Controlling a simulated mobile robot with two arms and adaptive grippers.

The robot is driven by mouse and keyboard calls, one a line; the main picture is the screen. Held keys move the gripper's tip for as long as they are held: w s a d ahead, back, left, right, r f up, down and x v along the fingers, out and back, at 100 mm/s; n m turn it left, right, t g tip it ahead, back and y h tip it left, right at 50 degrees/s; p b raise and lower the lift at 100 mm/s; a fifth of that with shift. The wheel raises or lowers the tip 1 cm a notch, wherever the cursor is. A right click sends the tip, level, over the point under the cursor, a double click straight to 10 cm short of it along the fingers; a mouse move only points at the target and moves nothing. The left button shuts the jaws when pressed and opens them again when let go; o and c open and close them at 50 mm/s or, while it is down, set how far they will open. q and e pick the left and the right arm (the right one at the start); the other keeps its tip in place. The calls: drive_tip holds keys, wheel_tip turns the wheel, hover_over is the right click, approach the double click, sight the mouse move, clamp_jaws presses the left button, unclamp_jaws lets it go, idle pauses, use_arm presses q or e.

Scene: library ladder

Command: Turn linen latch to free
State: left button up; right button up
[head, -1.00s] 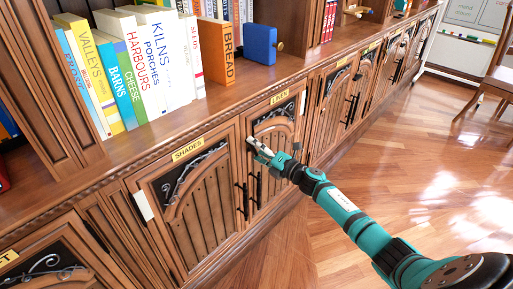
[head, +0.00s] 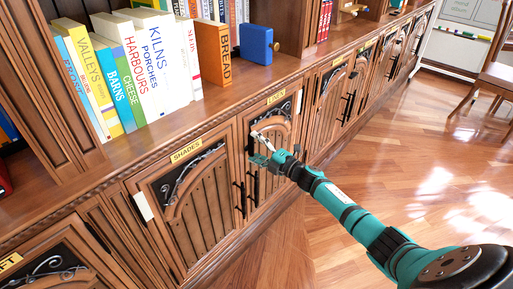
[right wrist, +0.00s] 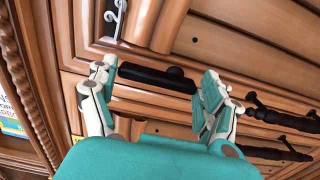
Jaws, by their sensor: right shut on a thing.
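The linen door (head: 272,122) is in the middle of the head view, under a yellow LINEN label (head: 276,98). My right gripper (head: 259,147) is at this door's upper left edge. The right wrist view shows the gripper (right wrist: 157,82) with its two white and teal fingers at either end of a short black latch bar (right wrist: 155,75). It is shut on this latch, which has a round knob near its middle. The latch is hidden behind the gripper in the head view. My left gripper is not in view.
The SHADES door (head: 190,205) is just left. Long black handles (right wrist: 275,117) stand out close to the right finger. A bookshelf ledge (head: 165,135) with books and a blue box (head: 257,44) lies above. The wooden floor (head: 400,160) is open; a chair (head: 488,85) stands far right.

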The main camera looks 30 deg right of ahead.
drive_tip(key=o, duration=1)
drive_tip(key=shift+o, duration=0.2)
drive_tip(key=v, duration=1.2)
